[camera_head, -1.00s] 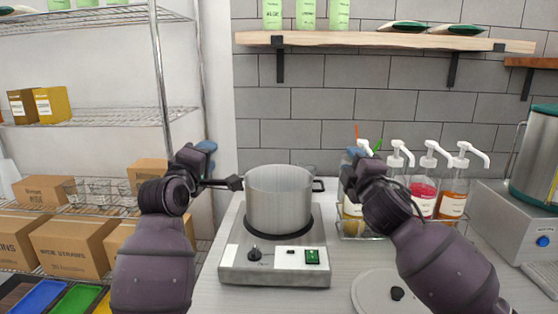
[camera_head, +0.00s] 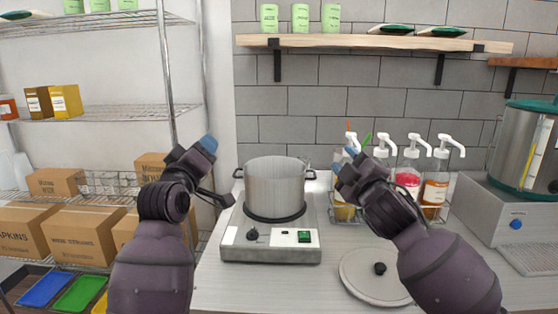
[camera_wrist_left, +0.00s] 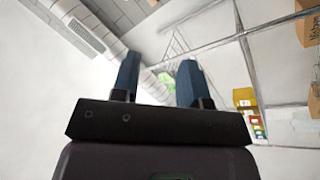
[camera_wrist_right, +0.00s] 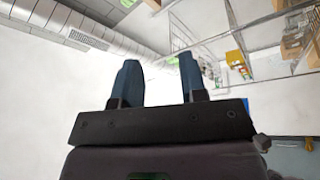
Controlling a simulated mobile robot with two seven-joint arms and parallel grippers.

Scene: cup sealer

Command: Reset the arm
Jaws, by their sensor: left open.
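My left gripper (camera_head: 208,143) is raised left of the steel pot, with its blue fingertips pointing up. In the left wrist view its two fingers (camera_wrist_left: 158,75) stand apart with nothing between them. My right gripper (camera_head: 346,160) is raised right of the pot, in front of the pump bottles. In the right wrist view its fingers (camera_wrist_right: 159,78) are also apart and empty. The steel pot (camera_head: 274,188) stands upright on the hot plate (camera_head: 270,240). Neither gripper touches it.
A round lid (camera_head: 365,285) lies on the counter near my right arm. Pump bottles (camera_head: 436,185) stand in a rack at the back right, beside a large dispenser (camera_head: 522,150). A wire shelf with boxes (camera_head: 80,235) is at left. Wooden shelf (camera_head: 370,44) above.

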